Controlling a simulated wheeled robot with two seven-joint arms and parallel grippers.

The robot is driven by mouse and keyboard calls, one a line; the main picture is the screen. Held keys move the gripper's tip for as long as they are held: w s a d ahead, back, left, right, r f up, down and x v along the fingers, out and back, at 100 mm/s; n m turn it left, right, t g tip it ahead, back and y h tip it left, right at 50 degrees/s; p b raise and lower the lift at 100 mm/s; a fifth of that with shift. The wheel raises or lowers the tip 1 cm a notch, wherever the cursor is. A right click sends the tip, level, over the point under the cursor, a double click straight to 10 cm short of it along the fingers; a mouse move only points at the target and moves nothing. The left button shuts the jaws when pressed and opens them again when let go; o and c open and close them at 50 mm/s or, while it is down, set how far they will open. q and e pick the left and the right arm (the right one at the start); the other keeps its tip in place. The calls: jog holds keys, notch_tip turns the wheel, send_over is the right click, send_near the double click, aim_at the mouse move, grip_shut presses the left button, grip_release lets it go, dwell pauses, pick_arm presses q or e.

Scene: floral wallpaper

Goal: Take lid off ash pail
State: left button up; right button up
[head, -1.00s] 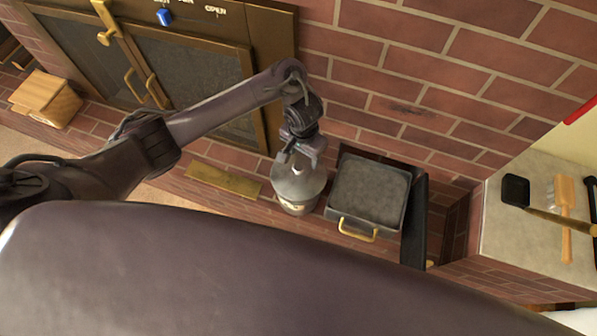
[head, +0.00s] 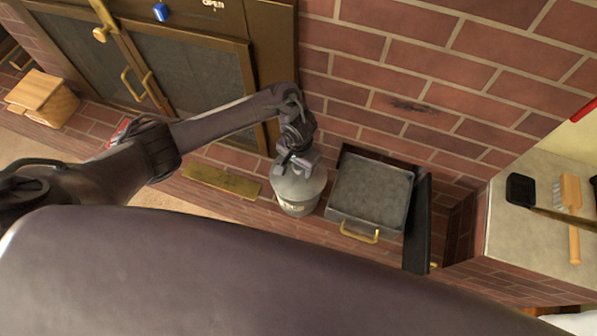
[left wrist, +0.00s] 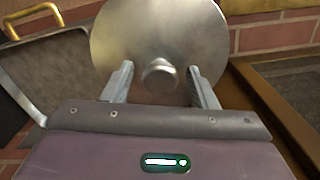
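The ash pail (head: 297,208) is a grey metal bucket with a label, standing on the brick hearth left of the ash drawer. Its round metal lid (head: 299,184) is on top of it. In the left wrist view the lid (left wrist: 160,30) shows from above with a round knob (left wrist: 159,74). My left gripper (head: 297,163) is directly over the lid. In the left wrist view its two fingers (left wrist: 157,85) are open, one on each side of the knob, with gaps between. My right gripper is not in view.
A grey ash drawer (head: 340,212) with a brass handle sits just right of the pail. A brass plate (head: 222,181) lies to the left. The stove doors (head: 190,75) and brick wall (head: 430,60) are behind. A ledge with a brush and shovel (head: 521,190) is at right.

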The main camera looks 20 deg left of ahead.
pick_arm(q)
jog(key=c, duration=1)
notch_tip(320, 180, up, 8)
jog(key=p, duration=0.3)
jog(key=shift+w+r, duration=0.1)
notch_tip(320, 180, up, 12)
jog(key=p, duration=0.8)
jog(key=shift+p, duration=0.3)
notch_tip(320, 180, up, 5)
jog(key=p, duration=0.6)
